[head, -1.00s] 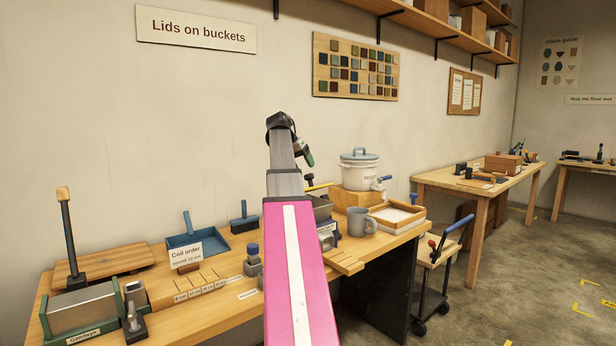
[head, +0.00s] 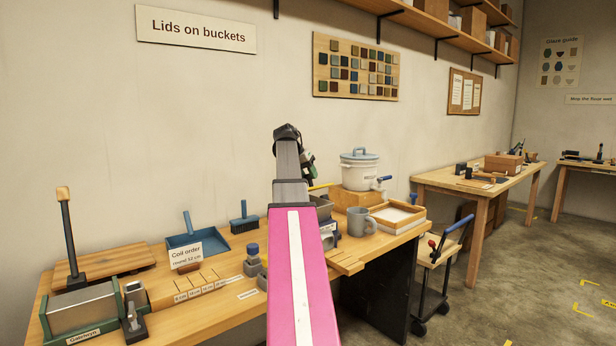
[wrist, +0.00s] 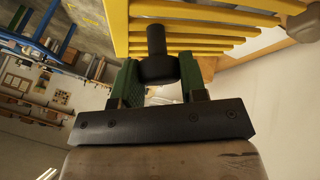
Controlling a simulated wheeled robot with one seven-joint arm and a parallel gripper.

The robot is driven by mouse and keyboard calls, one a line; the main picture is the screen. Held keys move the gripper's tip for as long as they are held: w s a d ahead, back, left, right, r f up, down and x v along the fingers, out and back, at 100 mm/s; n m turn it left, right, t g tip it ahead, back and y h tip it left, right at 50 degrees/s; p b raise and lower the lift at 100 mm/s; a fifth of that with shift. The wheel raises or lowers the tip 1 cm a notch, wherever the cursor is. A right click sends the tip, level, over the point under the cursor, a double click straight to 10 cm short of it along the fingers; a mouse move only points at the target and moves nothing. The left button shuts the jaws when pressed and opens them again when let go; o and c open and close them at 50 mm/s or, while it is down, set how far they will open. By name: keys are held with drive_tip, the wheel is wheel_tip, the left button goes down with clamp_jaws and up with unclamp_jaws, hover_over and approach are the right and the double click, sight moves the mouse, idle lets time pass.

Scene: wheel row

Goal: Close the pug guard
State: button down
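The yellow slatted guard (wrist: 205,12) fills the top of the wrist view, and a black knob (wrist: 157,68) on a short stem stands out from it. My gripper (wrist: 158,82) has its green finger pads on both sides of this knob, apparently touching it. In the head view my gripper (head: 309,162) is small and partly hidden beyond my pink arm. A short piece of the yellow guard (head: 320,187) shows just right of the arm. A grey machine body (head: 323,209) below it is mostly hidden, so how far the guard is open cannot be told.
A white lidded bucket (head: 360,172) on a wooden block, a grey mug (head: 356,222) and a wooden tray (head: 398,227) stand right of the arm. A blue dustpan (head: 190,241) and a sign (head: 186,254) stand left. A cart (head: 436,260) stands at the bench's right end.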

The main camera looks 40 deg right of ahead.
drive_tip(key=s+f+t, duration=0.3)
drive_tip(key=shift+s+f+m, duration=0.15)
drive_tip(key=shift+f+m, duration=0.25)
drive_tip(key=shift+s+f+t, duration=0.15)
drive_tip(key=shift+f+t, duration=0.4)
drive_tip(key=shift+t, duration=0.05)
drive_tip(key=shift+d+r, duration=0.1)
drive_tip(key=c, duration=0.7)
unclamp_jaws()
drive_tip(key=shift+o, duration=0.2)
drive_tip(key=shift+r, duration=0.1)
drive_tip(key=v, duration=1)
drive_tip(key=shift+r, duration=0.3)
